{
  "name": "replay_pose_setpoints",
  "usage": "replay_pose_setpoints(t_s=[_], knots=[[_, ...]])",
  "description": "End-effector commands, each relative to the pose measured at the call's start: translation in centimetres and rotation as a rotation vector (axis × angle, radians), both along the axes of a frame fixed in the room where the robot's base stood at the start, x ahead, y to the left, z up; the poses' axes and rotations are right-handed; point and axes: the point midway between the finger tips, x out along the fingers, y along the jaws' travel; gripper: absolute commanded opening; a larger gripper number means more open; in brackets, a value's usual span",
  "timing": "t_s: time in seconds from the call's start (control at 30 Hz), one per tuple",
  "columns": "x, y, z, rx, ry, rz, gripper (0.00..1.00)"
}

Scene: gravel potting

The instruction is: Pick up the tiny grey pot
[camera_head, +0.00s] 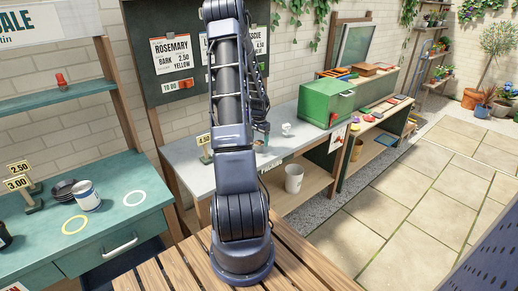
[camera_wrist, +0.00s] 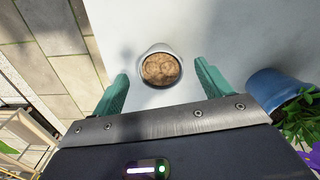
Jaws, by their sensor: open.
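A small round pot (camera_wrist: 142,54) with a pale grey rim and a brown, grainy inside stands on a light grey surface in the wrist view, seen from above. My gripper (camera_wrist: 161,72) has its two teal fingers spread wide, one on each side of the pot's near part. The fingers look apart from the pot, and nothing is held. How high the fingertips are above the surface cannot be told. In the head view my arm covers most of the gripper area over the grey worktop.
A blue pot (camera_wrist: 275,88) with purple flowers stands close to the right finger. In the head view a green box (camera_head: 326,103) and a small white object (camera_head: 287,129) are on the grey worktop (camera_head: 186,151). A white bucket (camera_head: 294,179) stands on the lower shelf.

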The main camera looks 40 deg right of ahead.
Motion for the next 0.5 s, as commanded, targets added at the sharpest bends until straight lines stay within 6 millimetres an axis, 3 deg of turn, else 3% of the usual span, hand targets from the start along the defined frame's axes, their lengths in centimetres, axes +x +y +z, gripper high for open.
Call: replay_pose_setpoints(t_s=[0.33, 0.5], knots=[[0.1, -0.3, -4.1, 0.003, 0.002, -0.001, 0.77], [0.1, -0.3, -5.0, 0.001, 0.0, 0.0, 0.77]])
